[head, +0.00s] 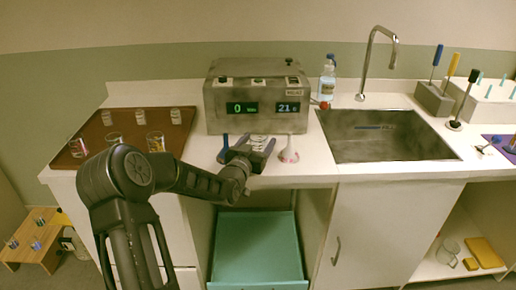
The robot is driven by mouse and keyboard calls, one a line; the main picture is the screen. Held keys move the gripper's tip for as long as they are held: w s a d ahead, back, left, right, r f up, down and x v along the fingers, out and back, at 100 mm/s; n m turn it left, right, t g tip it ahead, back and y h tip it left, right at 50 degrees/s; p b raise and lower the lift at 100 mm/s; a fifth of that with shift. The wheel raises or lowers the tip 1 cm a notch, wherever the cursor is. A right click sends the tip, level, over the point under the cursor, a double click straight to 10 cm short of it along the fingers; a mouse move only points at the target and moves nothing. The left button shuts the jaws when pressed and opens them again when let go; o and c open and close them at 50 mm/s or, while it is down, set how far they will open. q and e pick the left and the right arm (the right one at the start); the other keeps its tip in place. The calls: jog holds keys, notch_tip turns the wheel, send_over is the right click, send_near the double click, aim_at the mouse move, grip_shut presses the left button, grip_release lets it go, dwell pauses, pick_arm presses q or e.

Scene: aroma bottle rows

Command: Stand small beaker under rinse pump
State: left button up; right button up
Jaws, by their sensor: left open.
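Several small glass vessels stand on the brown tray at the left: a clear one with amber at its base (155,141), one with a reddish side (77,147), and others behind. I cannot tell which is the small beaker. A clear bottle with a blue top (327,84) stands behind the sink's left end; whether it is the rinse pump is unclear. My left gripper (248,145) is open over the counter in front of the grey machine. Something pale shows between its fingers, too small to make out. My right gripper is out of view.
A grey machine (257,95) with green and blue displays stands behind my left gripper. A white, red-based piece (289,153) is just right of it. The sink (385,137) with its tall tap (374,62) lies right. A teal drawer (257,250) stands open below.

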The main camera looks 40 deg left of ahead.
pick_arm(q)
jog(key=shift+c, duration=0.2)
grip_shut()
notch_tip(320, 180, up, 10)
jog(key=shift+b, duration=0.35)
dwell(0.8)
dwell(0.5)
